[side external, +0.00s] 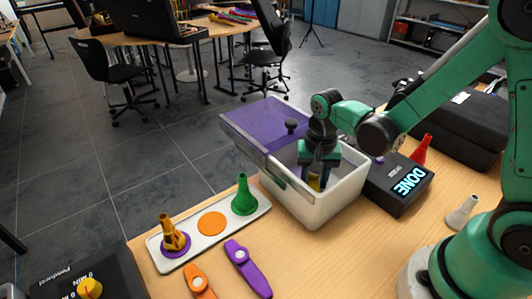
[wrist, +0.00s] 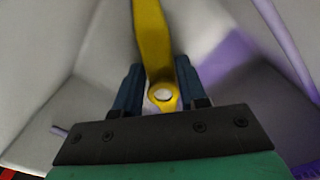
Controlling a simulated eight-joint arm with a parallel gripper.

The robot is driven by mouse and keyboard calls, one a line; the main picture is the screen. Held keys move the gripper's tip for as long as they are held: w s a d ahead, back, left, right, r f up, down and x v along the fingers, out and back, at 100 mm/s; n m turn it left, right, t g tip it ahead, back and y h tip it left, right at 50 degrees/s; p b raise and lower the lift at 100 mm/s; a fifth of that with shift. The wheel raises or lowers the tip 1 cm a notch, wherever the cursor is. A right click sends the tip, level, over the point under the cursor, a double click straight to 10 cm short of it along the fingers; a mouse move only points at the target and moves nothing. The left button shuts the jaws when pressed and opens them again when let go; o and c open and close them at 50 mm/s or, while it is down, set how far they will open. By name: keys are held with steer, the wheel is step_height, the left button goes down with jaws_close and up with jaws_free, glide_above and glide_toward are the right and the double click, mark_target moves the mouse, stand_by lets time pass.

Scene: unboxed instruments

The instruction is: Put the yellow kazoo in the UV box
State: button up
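The UV box (side external: 318,207) is a white open-topped bin on the wooden table, with its purple lid (side external: 262,122) set back to the left. My gripper (side external: 317,181) points down inside the box. The yellow kazoo shows in the side view only as a small patch of yellow (side external: 314,185) below the fingers. In the wrist view the kazoo (wrist: 153,40) runs lengthwise between the two fingers of my gripper (wrist: 161,82), which look closed on it near its round whitish disc. The pale box walls surround it. Whether the kazoo touches the box floor is hard to tell.
A black unit with a "DONE" display (side external: 400,183) stands right of the box. A white tray (side external: 188,247) holds a golden and a green cone. An orange kazoo (side external: 198,282) and a purple kazoo (side external: 248,268) lie in front. Red (side external: 421,151) and white (side external: 461,214) cones stand right.

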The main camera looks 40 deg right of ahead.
steer(key=o, duration=0.4)
steer(key=shift+c, duration=0.2)
step_height(320, 180, up, 5)
steer(key=shift+r, duration=0.6)
step_height(320, 180, up, 6)
steer(key=s+n+t, duration=0.3)
steer(key=n+t, duration=0.4)
steer(key=n, duration=0.1)
steer(key=shift+a+r, duration=0.25)
